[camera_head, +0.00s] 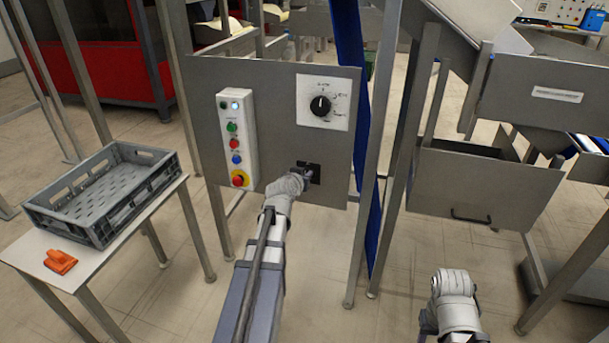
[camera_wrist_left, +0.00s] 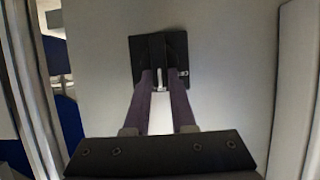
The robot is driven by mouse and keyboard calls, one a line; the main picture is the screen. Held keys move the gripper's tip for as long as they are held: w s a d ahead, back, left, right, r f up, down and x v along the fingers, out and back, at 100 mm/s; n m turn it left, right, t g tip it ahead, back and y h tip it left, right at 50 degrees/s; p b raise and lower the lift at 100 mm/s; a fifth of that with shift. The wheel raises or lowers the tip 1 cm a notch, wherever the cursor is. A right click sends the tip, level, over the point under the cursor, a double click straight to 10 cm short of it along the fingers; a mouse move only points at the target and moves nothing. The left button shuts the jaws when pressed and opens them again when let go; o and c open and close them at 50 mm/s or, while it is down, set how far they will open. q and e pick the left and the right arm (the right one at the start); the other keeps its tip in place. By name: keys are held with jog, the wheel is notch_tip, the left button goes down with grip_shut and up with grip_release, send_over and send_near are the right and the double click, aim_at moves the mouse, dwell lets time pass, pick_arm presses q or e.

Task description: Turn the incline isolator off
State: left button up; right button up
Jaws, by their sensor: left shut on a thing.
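The isolator (camera_head: 315,176) is a small black square switch low on the right of the grey panel. It also shows in the left wrist view (camera_wrist_left: 178,52), with a dark bar-shaped handle (camera_wrist_left: 157,48) that runs upright in that picture. My left gripper (camera_head: 306,174) is at the isolator, its two fingers (camera_wrist_left: 160,80) shut on the handle. The wrist and fingers hide part of the switch in the head view. A part of my right arm shows at the lower right of the head view, but its fingers do not show.
The panel (camera_head: 275,100) also carries a black rotary dial (camera_head: 320,105) and a button box (camera_head: 237,138) with a red emergency stop. A grey crate (camera_head: 62,217) and an orange object (camera_head: 60,262) lie on a side table at left. Metal posts and a blue belt stand right of the panel.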

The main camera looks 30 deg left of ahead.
pick_arm(q)
grip_shut()
jog(key=shift+a, duration=0.1)
jog(key=shift+s+a+f+n+t+h+b, duration=0.1)
jog(key=shift+a+f+n+t+h+b, duration=0.6)
jog(key=shift+n+b, duration=1.3)
jog(key=shift+s+a+f+n+t+h+b, duration=0.15)
jog(key=shift+n+t+h+b, duration=0.75)
jog(key=shift+n+h+b, duration=1.05)
jog(key=shift+a+f+n+t+h+b, duration=0.45)
jog(key=shift+n+t+b, duration=0.35)
jog(key=shift+n+b, duration=1.3)
jog(key=shift+d+n+p, duration=0.15)
jog(key=shift+n+p, duration=0.4)
jog(key=shift+n, duration=0.1)
jog(key=o, duration=0.7)
grip_release()
jog(key=shift+s+a, duration=0.2)
jog(key=shift+s, duration=1.1)
jog(key=shift+s+a, duration=0.2)
jog(key=shift+s, duration=1.1)
jog(key=shift+s+a, duration=0.2)
jog(key=shift+s, duration=1.1)
